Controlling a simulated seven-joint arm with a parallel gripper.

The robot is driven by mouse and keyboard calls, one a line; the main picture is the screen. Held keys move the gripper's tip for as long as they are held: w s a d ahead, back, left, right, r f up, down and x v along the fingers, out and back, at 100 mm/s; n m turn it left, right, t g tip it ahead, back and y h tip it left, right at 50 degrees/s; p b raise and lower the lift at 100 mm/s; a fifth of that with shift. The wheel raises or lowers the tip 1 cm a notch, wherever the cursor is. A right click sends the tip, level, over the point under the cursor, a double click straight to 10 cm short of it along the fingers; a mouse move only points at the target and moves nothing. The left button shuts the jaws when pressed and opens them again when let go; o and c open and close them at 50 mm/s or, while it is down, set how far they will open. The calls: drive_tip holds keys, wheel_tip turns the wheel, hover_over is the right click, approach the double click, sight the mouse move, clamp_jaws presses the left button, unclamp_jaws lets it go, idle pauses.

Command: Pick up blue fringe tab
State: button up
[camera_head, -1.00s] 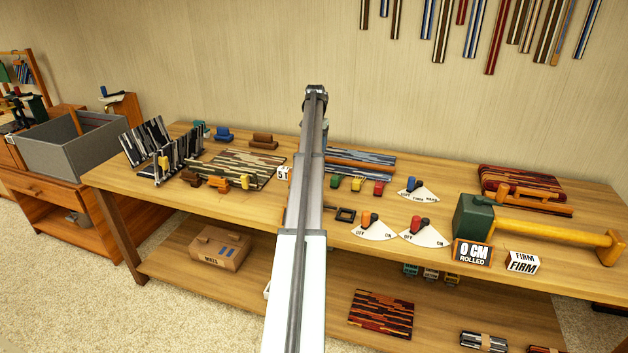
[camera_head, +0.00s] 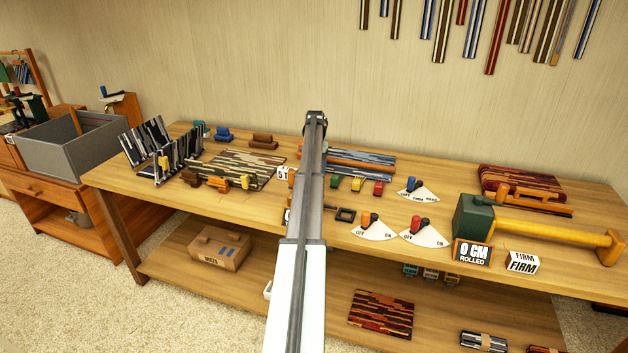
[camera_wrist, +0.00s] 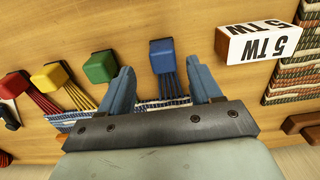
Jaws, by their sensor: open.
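The blue fringe tab (camera_wrist: 161,55) shows in the wrist view, a small blue block at the end of a bundle of blue fringe cords. The cords run back to a blue-and-white striped woven piece (camera_wrist: 148,106), partly hidden behind my gripper. My gripper (camera_wrist: 162,78) is open and empty. Its two blue-grey fingers stand apart on either side of the tab's cords, with the tab just ahead of the fingertips. In the head view my arm hides the blue tab and the gripper. The woven piece shows there (camera_head: 370,160) to the right of my arm.
A green tab (camera_wrist: 101,66), yellow tab (camera_wrist: 48,76) and red tab (camera_wrist: 13,84) lie in a row left of the blue one. A white "5 TW" block (camera_wrist: 257,43) stands close on the right, near a striped mat (camera_wrist: 290,75). Bare wood lies ahead.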

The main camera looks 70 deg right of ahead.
drive_tip(key=f, duration=0.4)
drive_tip(key=shift+w, duration=0.2)
drive_tip(key=shift+c, duration=0.4)
drive_tip(key=c, duration=1)
drive_tip(key=shift+o, duration=0.2)
drive_tip(key=shift+r, duration=0.1)
